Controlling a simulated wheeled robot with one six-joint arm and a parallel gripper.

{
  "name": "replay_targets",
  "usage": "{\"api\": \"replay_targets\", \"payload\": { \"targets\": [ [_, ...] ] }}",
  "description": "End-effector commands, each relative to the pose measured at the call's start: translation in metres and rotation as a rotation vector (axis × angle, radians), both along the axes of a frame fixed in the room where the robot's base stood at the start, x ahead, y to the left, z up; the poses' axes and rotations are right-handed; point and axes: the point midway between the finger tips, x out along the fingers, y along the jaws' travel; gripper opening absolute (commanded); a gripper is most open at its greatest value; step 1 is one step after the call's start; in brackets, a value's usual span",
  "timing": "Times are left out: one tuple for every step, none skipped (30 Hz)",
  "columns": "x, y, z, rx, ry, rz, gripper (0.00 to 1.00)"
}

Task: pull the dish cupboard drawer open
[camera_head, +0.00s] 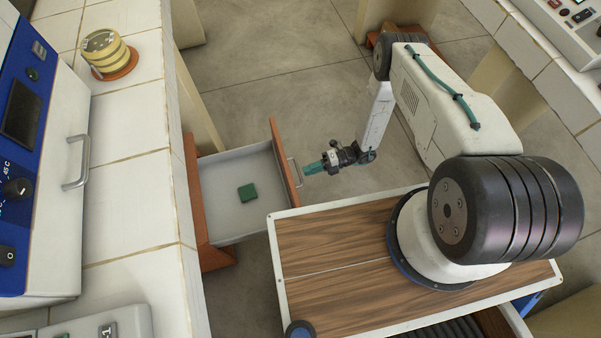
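The dish cupboard drawer (225,167) stands pulled out from under the white tiled bench, its pale inside showing. Its orange-brown front (283,158) faces right, with a metal bar handle (295,172) on it. A small green block (247,192) lies on the drawer floor. The cupboard body (195,190) is orange-brown, mostly hidden under the bench.
The blue and white incubator (45,150) stands on the tiled bench (125,200) at left. Stacked yellowish dishes (102,50) sit on an orange-brown round base behind it. My wood-topped base is close to the drawer's front corner. Grey floor (270,60) is clear beyond the drawer.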

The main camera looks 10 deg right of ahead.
Motion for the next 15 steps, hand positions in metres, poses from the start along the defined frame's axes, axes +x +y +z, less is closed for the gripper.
{"api": "replay_targets", "payload": {
  "targets": [
    [0.001,-0.009,0.002,0.000,-0.001,-0.004,0.26],
    [0.001,-0.014,0.003,0.000,-0.001,-0.005,0.26],
    [0.001,-0.019,0.004,0.000,-0.001,-0.004,0.26],
    [0.001,-0.022,0.004,0.001,-0.001,-0.005,0.26],
    [0.002,-0.025,0.005,0.001,0.000,-0.006,0.26],
    [0.001,-0.028,0.005,0.001,0.000,-0.005,0.26],
    [0.001,-0.030,0.006,0.001,0.000,-0.005,0.26],
    [0.001,-0.031,0.006,0.001,0.000,-0.005,0.26],
    [0.001,-0.032,0.006,0.001,0.000,-0.005,0.26],
    [0.001,-0.032,0.006,0.001,0.000,-0.005,0.26],
    [0.001,-0.033,0.006,0.001,0.000,-0.005,0.26],
    [0.001,-0.032,0.006,0.001,0.000,-0.004,0.26],
    [0.001,-0.032,0.006,0.001,0.000,-0.004,0.26],
    [0.001,-0.032,0.006,0.001,0.000,-0.004,0.26],
    [0.001,-0.032,0.006,0.001,0.000,-0.004,0.26]
  ]
}}
